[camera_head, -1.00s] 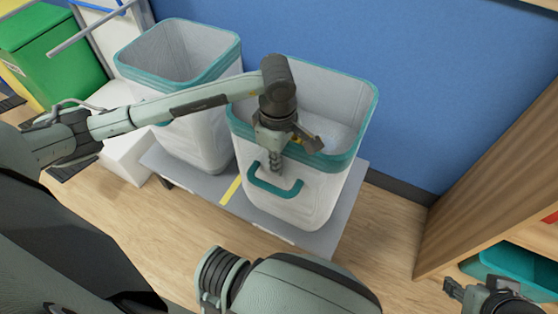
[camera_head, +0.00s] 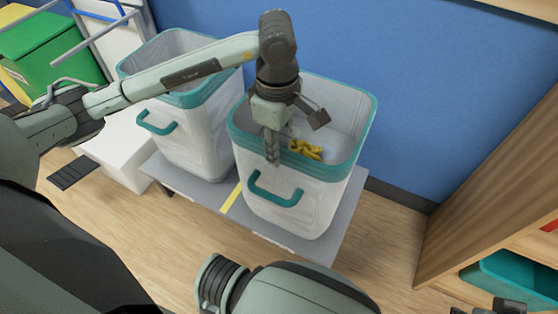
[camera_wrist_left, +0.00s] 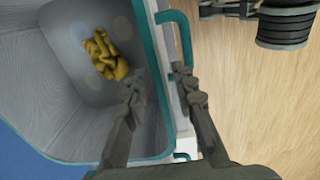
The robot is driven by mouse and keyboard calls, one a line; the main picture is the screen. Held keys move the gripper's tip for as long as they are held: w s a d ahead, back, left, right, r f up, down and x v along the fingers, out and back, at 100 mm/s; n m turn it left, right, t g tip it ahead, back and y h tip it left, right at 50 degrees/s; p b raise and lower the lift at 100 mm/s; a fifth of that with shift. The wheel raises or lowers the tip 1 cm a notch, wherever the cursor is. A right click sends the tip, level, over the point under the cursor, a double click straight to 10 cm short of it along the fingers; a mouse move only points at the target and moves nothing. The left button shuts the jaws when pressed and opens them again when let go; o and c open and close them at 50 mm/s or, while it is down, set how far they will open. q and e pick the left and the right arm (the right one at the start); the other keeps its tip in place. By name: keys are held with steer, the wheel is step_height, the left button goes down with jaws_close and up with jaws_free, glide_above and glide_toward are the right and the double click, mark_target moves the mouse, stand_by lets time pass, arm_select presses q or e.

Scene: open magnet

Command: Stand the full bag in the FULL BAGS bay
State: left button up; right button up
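The bag on the right (camera_head: 318,200) is a white tub-like bag with a teal rim and a teal front handle (camera_head: 274,188). Yellow pieces (camera_head: 306,150) lie inside it; they also show in the left wrist view (camera_wrist_left: 104,50). A similar bag (camera_head: 200,135) stands to its left; its bottom is hidden. My left gripper (camera_head: 295,140) is open over the right bag's near rim. In the left wrist view its fingers (camera_wrist_left: 160,82) are spread, one over the inside and one over the outer side. My right gripper (camera_head: 488,308) is cut off at the bottom right. No FULL BAGS label is readable.
Both bags stand on a low grey platform (camera_head: 333,238) with a yellow stripe (camera_head: 232,196). A blue wall (camera_head: 450,80) is close behind. A wooden shelf (camera_head: 490,170) with a teal bin (camera_head: 515,278) stands right. A green bin (camera_head: 50,50) is far left.

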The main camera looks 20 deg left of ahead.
arm_select(q)
steer(key=shift+r, duration=1.75)
